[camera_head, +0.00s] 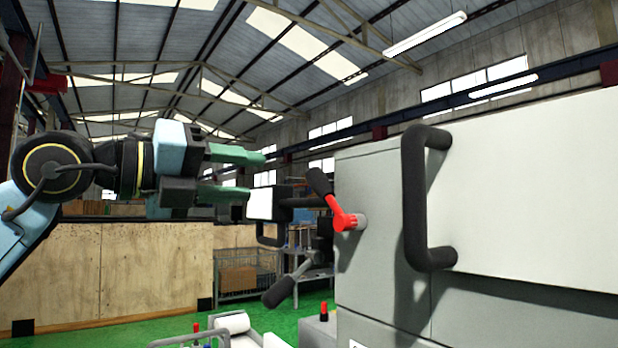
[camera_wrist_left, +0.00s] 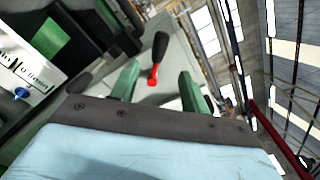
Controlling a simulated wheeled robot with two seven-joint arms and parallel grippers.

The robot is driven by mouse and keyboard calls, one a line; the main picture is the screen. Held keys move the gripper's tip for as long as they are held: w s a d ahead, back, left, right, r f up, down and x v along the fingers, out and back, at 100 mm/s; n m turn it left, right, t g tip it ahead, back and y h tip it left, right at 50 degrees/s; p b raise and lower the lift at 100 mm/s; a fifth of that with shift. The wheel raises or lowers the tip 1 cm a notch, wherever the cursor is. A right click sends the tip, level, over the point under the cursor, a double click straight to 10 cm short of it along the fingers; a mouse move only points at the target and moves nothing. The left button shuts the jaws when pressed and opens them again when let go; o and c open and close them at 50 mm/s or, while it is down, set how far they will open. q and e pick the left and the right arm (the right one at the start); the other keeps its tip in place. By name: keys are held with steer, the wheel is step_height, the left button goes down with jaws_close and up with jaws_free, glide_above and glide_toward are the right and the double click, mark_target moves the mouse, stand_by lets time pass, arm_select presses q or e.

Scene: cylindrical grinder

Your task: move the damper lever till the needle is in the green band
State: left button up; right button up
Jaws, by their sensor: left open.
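The damper lever (camera_head: 343,217) has a red hub and arm with a black grip, on the side of the pale grey machine cabinet. Its grip tilts up and to the left in the head view. My left gripper (camera_head: 254,175) is open, with green fingers, to the left of the grip and apart from it in this view. In the left wrist view the lever (camera_wrist_left: 154,74) shows between the two fingers of my left gripper (camera_wrist_left: 158,78), past their tips. I cannot make out a needle or green band in either view. My right gripper is not in view.
The cabinet (camera_head: 375,270) fills the right side, with a large black handle (camera_head: 414,200) on its white front. Another black-gripped lever (camera_head: 279,291) sits lower left of the damper lever. A wooden wall panel (camera_head: 120,265) stands behind. The wrist view shows a white panel with a blue knob (camera_wrist_left: 21,94).

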mark_target(312, 181)
arm_select(q)
steer(key=p+x, duration=0.3)
steer(key=x, duration=0.7)
steer(key=shift+d+r, duration=0.1)
steer(key=shift+r, duration=0.05)
steer(key=shift+x, duration=0.8)
steer(key=shift+c, duration=0.3)
jaws_close()
